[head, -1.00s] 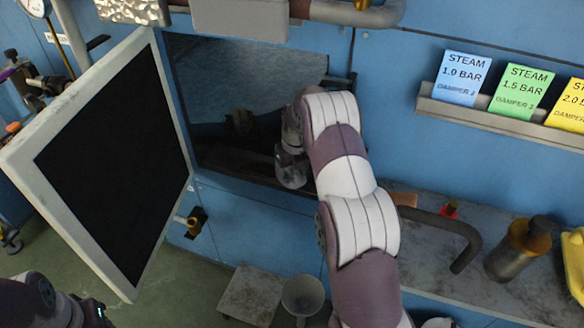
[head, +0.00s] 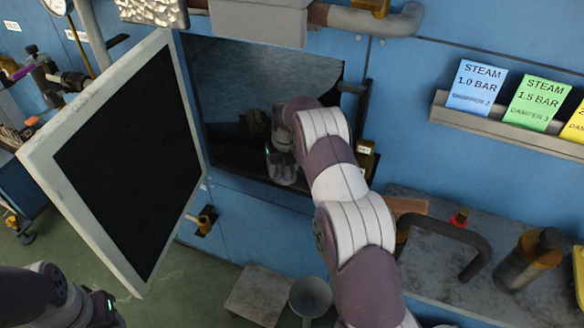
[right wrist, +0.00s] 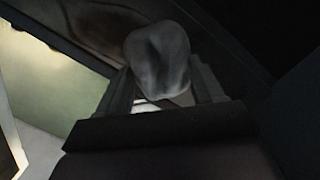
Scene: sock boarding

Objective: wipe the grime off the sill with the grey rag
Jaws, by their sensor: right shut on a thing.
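My right gripper (head: 284,172) is inside the dark wall opening, low down over the sill (head: 235,170). Its fingertips are hard to make out in the head view. In the right wrist view the gripper (right wrist: 160,88) is shut on the grey rag (right wrist: 157,56), which bunches up between and beyond the fingers. A brownish mark (right wrist: 88,22) shows on the dark surface behind the rag; I cannot tell if it is grime. Whether the rag touches the sill is unclear. Only my left forearm and wrist show at the bottom left; the left fingers are out of view.
A door (head: 125,165) with a pale frame stands open left of the opening. A dark brownish thing (head: 256,126) shows inside. On the right, a bench (head: 440,270) carries a bent pipe handle and a metal canister (head: 528,262). A card rack (head: 490,120) hangs above.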

